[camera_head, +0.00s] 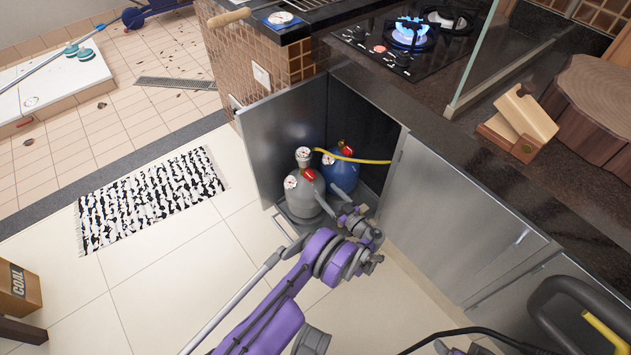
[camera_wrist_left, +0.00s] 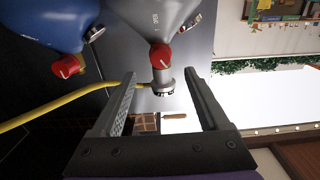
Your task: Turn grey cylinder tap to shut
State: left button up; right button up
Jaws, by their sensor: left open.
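The grey cylinder (camera_head: 303,201) stands in the open cabinet, with a red tap (camera_head: 308,174) and a round gauge at its top. In the left wrist view the grey cylinder (camera_wrist_left: 155,18) appears upside down, its red tap (camera_wrist_left: 160,54) just beyond the fingertips. My left gripper (camera_wrist_left: 162,84) is open, its fingers on either side of the valve neck's line of sight; I cannot tell whether they touch it. In the head view my left gripper (camera_head: 338,208) is at the cylinder's front right, partly covering it. My right gripper's jaws do not show.
A blue cylinder (camera_head: 343,180) with its own red tap (camera_wrist_left: 67,66) stands close beside the grey one. A yellow hose (camera_head: 365,160) crosses there. The open cabinet door (camera_head: 265,150) bounds the left. A burner (camera_head: 410,32) burns blue above. The floor in front is clear.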

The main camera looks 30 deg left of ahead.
aim_at(313, 179)
pick_arm(q)
jog(key=x, duration=0.8)
jog(key=shift+a+b, duration=0.15)
jog(key=shift+b, duration=0.15)
